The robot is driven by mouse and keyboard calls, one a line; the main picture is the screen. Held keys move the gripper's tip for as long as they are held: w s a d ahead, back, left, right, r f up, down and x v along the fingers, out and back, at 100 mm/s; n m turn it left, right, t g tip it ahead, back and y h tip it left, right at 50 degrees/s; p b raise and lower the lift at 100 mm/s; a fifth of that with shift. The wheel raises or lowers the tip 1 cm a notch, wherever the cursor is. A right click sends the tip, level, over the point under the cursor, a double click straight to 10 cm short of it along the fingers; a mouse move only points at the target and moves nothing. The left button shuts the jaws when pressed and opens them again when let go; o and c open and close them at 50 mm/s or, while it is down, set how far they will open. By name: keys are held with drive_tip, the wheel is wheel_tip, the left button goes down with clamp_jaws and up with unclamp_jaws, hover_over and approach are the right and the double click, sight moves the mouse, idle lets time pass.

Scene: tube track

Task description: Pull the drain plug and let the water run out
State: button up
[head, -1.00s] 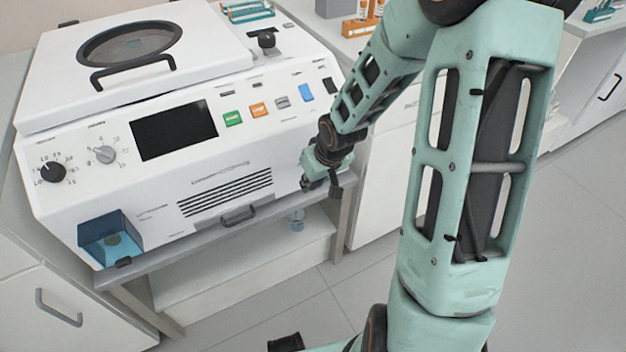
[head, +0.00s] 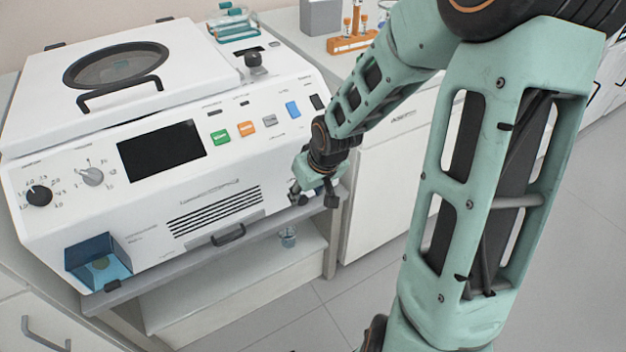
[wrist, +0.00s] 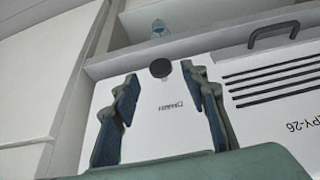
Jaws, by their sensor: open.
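The drain plug (wrist: 160,68) is a round black cap on the white front panel of the machine, just above a small printed label that appears upside down in the wrist view. My gripper (wrist: 158,80) is open, with one blue-padded finger on each side of the plug in that view. I cannot tell whether either finger touches it. In the head view my gripper (head: 300,194) is at the lower right corner of the machine (head: 150,215) and hides the plug. A small clear beaker (head: 288,237) stands on the shelf below; it also shows in the wrist view (wrist: 158,28).
A dark handle (head: 229,235) and vent slots (head: 215,213) lie left of my gripper. A blue-tinted recess (head: 98,262) is at the machine's lower left. White cabinets (head: 385,180) stand close on the right. An orange tube rack (head: 350,43) is behind.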

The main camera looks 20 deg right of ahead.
drive_tip(key=v, duration=0.7)
drive_tip(key=shift+s+r, duration=0.25)
drive_tip(key=shift+r, duration=0.1)
idle(0.5)
